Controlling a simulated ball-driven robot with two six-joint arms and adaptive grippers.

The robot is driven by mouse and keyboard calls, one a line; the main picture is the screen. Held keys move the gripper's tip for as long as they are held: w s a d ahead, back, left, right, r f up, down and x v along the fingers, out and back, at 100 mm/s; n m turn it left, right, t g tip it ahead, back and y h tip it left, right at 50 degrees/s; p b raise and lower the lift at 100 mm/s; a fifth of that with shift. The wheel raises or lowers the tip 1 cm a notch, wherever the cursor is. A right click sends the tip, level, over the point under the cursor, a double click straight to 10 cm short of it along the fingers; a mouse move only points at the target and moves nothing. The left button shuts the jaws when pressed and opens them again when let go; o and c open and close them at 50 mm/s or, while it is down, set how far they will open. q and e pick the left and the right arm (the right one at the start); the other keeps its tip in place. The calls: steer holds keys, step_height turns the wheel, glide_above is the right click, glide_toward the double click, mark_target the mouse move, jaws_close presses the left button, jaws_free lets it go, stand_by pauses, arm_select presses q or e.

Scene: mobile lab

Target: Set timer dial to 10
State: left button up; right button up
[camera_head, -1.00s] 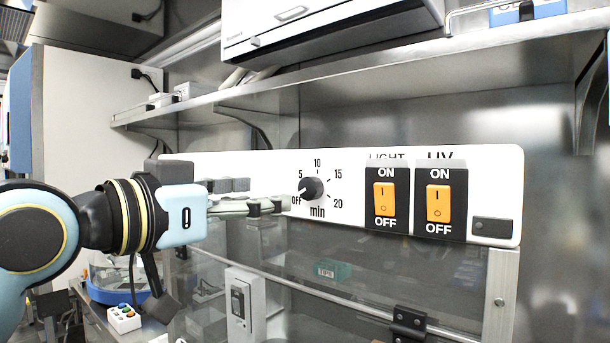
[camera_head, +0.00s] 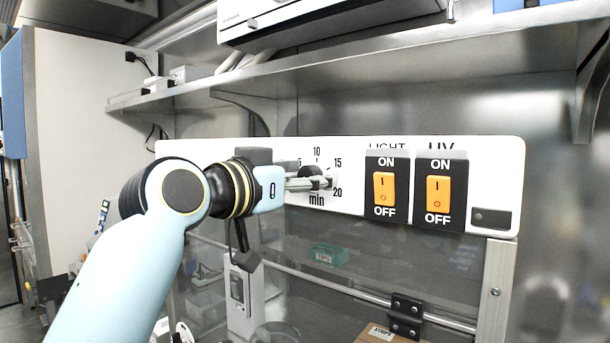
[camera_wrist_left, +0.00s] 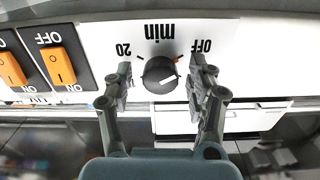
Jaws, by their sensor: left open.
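The timer dial (camera_head: 312,171) is a round dark knob on the white control panel, marked OFF, 5, 10, 15, 20 and min. My left gripper (camera_head: 322,183) is at the dial in the head view, covering its lower part and some marks. In the left wrist view the panel appears upside down. There the dial (camera_wrist_left: 158,75) has a white line on its face, and the left gripper's (camera_wrist_left: 161,68) open fingers stand on either side of it, with gaps visible. The number the dial points to is unclear. My right gripper is not in view.
Two orange rocker switches, LIGHT (camera_head: 384,188) and UV (camera_head: 438,190), are right of the dial. A metal shelf (camera_head: 400,68) runs above the panel (camera_head: 340,150). A glass front and a metal rail with a black clamp (camera_head: 405,316) lie below.

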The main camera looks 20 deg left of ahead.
arm_select(q)
steer(key=c, duration=1.1)
steer(key=shift+c, duration=0.2)
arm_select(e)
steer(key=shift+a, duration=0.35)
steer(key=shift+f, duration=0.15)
arm_select(q)
steer(key=shift+f+m+b, duration=0.1)
steer(key=shift+m+b, duration=5.35)
steer(key=shift+m, duration=6.35)
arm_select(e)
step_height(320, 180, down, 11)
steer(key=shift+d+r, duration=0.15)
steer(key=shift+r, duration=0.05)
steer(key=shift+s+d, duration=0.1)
